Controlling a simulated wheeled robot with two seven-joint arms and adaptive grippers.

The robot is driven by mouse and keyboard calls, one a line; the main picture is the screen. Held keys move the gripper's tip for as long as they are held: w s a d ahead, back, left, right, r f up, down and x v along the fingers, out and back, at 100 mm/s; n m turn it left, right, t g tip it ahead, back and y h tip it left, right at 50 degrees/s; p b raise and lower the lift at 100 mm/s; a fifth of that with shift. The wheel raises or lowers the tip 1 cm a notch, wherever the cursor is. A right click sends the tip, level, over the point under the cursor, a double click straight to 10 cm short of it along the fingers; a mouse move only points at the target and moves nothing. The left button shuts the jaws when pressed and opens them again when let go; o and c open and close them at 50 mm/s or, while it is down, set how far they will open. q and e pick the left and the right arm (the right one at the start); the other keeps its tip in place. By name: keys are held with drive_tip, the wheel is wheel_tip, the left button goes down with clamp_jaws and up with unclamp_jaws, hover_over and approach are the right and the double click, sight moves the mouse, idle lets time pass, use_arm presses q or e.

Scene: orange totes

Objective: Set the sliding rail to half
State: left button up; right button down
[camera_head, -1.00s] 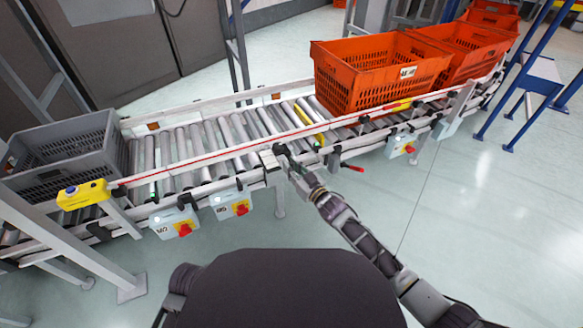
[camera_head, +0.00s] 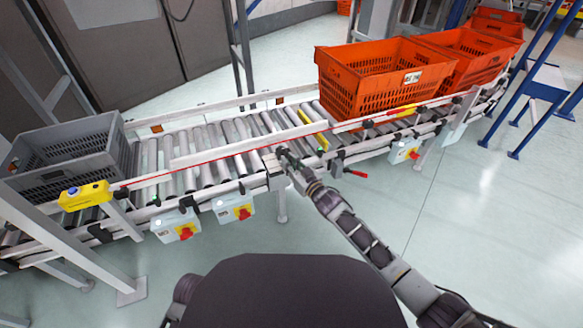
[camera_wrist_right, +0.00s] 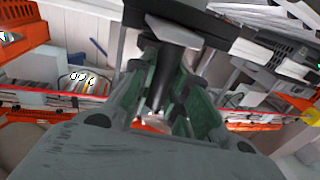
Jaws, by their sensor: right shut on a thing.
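The sliding rail (camera_head: 245,145) is a long white bar lying over the rollers of the conveyor, slightly slanted to them. Its near side lies just behind a thin red line. My right gripper (camera_head: 283,154) is at the conveyor's near edge, by a pale block (camera_head: 274,168) below the rail. In the right wrist view the right gripper (camera_wrist_right: 156,115) is shut on a dark, rod-like handle (camera_wrist_right: 157,75). How the handle joins the rail is hidden. My left gripper is not in view.
A grey crate (camera_head: 118,150) stands at the conveyor's left end. Orange totes (camera_head: 335,88) stand on the right part. A yellow sensor box (camera_head: 84,196) and switch boxes with red knobs (camera_head: 233,209) line the near side. Rollers between crate and totes are free of totes.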

drive_tip(key=c, duration=1.4)
unclamp_jaws()
drive_tip(key=shift+o, duration=0.2)
drive_tip(key=shift+s, duration=0.1)
drive_tip(key=v, duration=1.1)
drive_tip(key=shift+s+d, duration=0.3)
